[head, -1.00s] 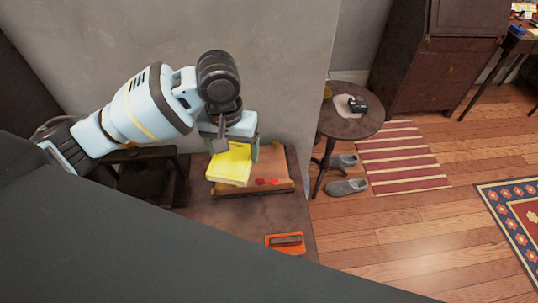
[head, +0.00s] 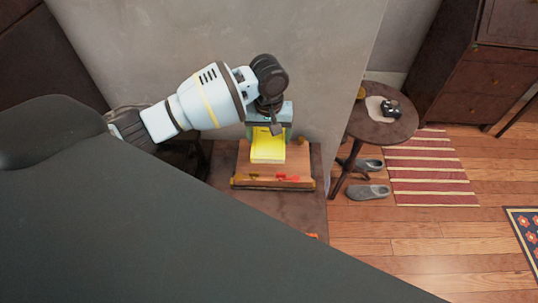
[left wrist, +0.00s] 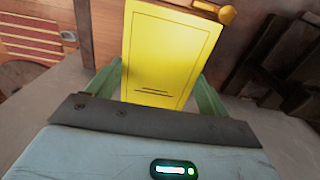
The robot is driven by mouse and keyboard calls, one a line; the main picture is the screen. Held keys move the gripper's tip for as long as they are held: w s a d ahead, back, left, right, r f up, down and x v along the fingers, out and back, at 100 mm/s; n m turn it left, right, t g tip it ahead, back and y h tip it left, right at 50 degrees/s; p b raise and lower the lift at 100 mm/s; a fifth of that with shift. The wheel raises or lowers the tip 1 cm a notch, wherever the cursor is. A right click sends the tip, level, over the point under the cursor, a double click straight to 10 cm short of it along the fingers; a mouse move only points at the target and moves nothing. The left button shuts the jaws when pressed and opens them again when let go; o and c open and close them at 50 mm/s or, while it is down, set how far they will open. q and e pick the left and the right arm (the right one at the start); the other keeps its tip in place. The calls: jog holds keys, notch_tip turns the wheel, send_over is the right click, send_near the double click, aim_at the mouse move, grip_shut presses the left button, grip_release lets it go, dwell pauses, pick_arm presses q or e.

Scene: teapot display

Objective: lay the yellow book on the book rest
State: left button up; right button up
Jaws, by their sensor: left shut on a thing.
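The yellow book (head: 267,150) is at my left gripper (head: 270,133), which is shut on it. In the left wrist view the book (left wrist: 168,50) stands between the two green fingers of the gripper (left wrist: 155,92), its cover facing the camera. The wooden book rest (head: 272,176) sits on the dark table, with red marks on its surface. In the head view the book overlaps the upper middle of the rest; I cannot tell whether they touch. My right gripper is not in view.
The dark table (head: 290,208) stands against a grey wall (head: 310,60). To the right, a round table (head: 382,130) holds a dark object on a white cloth. Grey shoes (head: 368,191) and a striped rug (head: 430,170) lie on the floor. My dark body part hides the lower left.

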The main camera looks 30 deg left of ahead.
aim_at(268, 138)
pick_arm(q)
jog(key=shift+f, duration=1.65)
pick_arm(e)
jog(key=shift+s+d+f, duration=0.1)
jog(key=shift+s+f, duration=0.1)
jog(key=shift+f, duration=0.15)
pick_arm(q)
notch_tip(268, 138, down, 5)
jog(key=shift+r+b, duration=0.1)
jog(key=shift+b, duration=0.4)
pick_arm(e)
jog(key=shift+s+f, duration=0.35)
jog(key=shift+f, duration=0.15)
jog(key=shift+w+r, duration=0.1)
pick_arm(q)
jog(key=o, duration=1)
notch_tip(268, 138, up, 11)
jog(key=shift+f+p, duration=0.1)
jog(key=shift+p, duration=0.75)
jog(key=shift+r, duration=0.65)
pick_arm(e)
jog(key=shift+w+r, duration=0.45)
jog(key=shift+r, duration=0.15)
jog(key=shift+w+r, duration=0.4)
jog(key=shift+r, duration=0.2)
